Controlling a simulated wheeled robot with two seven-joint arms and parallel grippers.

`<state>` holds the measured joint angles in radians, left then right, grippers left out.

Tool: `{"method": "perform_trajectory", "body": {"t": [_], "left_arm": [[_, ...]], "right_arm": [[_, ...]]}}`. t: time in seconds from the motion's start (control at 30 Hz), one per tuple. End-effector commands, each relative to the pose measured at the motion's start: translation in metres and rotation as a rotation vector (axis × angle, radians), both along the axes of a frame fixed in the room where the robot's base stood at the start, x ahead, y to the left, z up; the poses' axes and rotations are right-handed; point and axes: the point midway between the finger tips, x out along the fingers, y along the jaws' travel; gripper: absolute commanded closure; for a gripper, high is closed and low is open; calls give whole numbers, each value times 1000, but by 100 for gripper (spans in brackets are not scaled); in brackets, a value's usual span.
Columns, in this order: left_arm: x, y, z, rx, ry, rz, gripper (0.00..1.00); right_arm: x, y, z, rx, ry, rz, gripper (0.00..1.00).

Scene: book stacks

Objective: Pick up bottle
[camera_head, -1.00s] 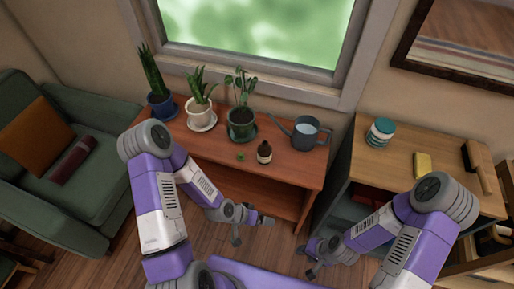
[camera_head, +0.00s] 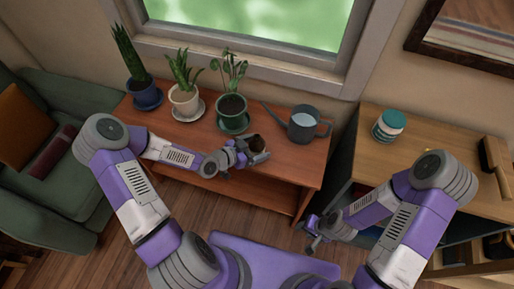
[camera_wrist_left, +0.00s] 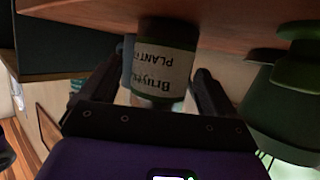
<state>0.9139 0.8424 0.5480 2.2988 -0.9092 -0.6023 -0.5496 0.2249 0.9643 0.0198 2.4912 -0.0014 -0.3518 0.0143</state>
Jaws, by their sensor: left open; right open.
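The small dark brown bottle (camera_head: 257,143) stands on the wooden table, partly hidden by my left gripper (camera_head: 252,155). In the left wrist view the bottle (camera_wrist_left: 160,72) shows a pale label with print, upside down in the picture. My left gripper's fingers (camera_wrist_left: 166,82) are open, one on each side of the bottle; I cannot tell whether they touch it. My right gripper (camera_head: 311,234) is open and empty, low in front of the gap between the table and the right-hand cabinet.
Three potted plants stand left of the bottle, the nearest in a green pot (camera_head: 232,113). A grey watering can (camera_head: 303,124) stands close behind and right. The wooden table (camera_head: 290,165) is bare at its front right. A jar (camera_head: 389,125) stands on the cabinet.

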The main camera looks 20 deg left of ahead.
Motion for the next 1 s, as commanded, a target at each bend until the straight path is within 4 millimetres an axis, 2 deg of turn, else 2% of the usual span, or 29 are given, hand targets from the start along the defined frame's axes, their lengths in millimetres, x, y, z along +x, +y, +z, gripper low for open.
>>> {"method": "perform_trajectory", "body": {"t": [0.03,0.17,0.43,0.87,1.0], "left_arm": [[6,-6,-6,-2,-1,-3,11],[15,-13,-9,-1,0,-2,11],[17,-14,-9,-1,1,-1,12],[17,-14,-9,-1,2,0,78],[17,-14,-8,-1,0,0,78]], "right_arm": [[0,0,-6,0,0,0,57],[0,0,-9,0,0,0,57],[0,0,-9,0,-1,0,57],[0,0,-9,0,-1,0,57],[0,0,-9,0,-1,0,57]]}}
